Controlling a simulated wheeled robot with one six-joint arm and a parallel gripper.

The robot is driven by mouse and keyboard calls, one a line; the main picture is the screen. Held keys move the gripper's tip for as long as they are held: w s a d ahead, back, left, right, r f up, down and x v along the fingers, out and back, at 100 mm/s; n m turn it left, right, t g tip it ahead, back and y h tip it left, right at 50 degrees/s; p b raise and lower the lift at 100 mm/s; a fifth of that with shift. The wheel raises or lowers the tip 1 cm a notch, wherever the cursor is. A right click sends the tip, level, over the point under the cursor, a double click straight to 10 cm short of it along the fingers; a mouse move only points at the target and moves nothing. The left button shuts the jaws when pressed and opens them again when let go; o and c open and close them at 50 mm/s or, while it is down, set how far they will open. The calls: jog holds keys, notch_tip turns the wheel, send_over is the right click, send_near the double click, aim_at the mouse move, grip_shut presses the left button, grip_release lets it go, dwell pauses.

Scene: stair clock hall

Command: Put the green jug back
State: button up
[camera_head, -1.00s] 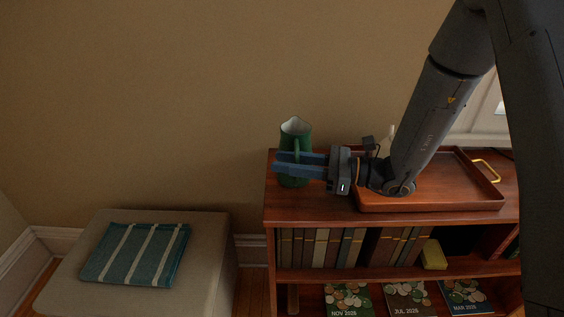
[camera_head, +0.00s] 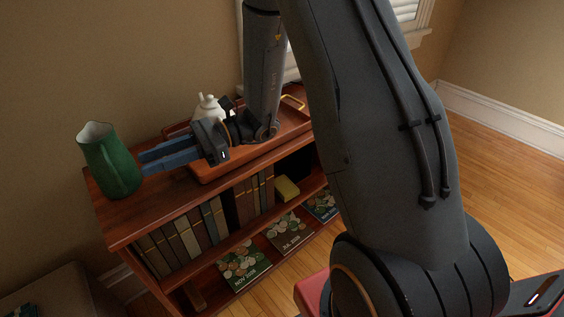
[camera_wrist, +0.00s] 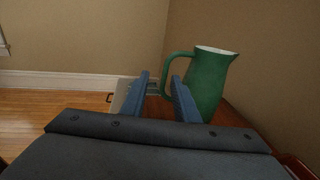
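The green jug (camera_head: 112,165) stands upright on the left end of the bookcase top (camera_head: 135,215). It also shows in the wrist view (camera_wrist: 211,82), right of the fingers, with its handle on its left side. My gripper (camera_head: 142,163) is low over the bookcase top, just right of the jug in the head view, fingers pointing towards it. In the wrist view my gripper (camera_wrist: 160,88) has its two blue fingers apart with nothing between them. Whether a finger touches the jug or its handle I cannot tell.
A reddish-brown tray (camera_head: 205,174) with a brass handle (camera_head: 293,102) lies on the bookcase top; a white pot (camera_head: 208,107) stands there behind my wrist. Books (camera_head: 190,236), a yellow block (camera_head: 286,189) and calendars fill the shelves. A stool edge (camera_head: 50,293) shows at lower left.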

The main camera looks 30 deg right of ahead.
jog(key=s+d+f+n+g+h, duration=0.1)
jog(key=s+d+n+g+h, duration=0.2)
jog(key=s+d+n+h, duration=0.45)
jog(key=s+d+n+t+h, duration=0.2)
jog(key=s+d+n+h, duration=0.1)
jog(key=d, duration=0.7)
jog(key=s+d+n+t+h, duration=0.2)
jog(key=s+d+n+h, duration=0.2)
jog(key=d+h, duration=0.3)
jog(key=s+d+f, duration=0.1)
jog(key=d, duration=0.3)
jog(key=a+r+n+p, duration=0.3)
jog(key=a+r+p, duration=0.1)
jog(key=a+p, duration=0.3)
jog(key=shift+a+r, duration=0.15)
jog(key=shift+a, duration=0.1)
jog(key=shift+d, duration=0.1)
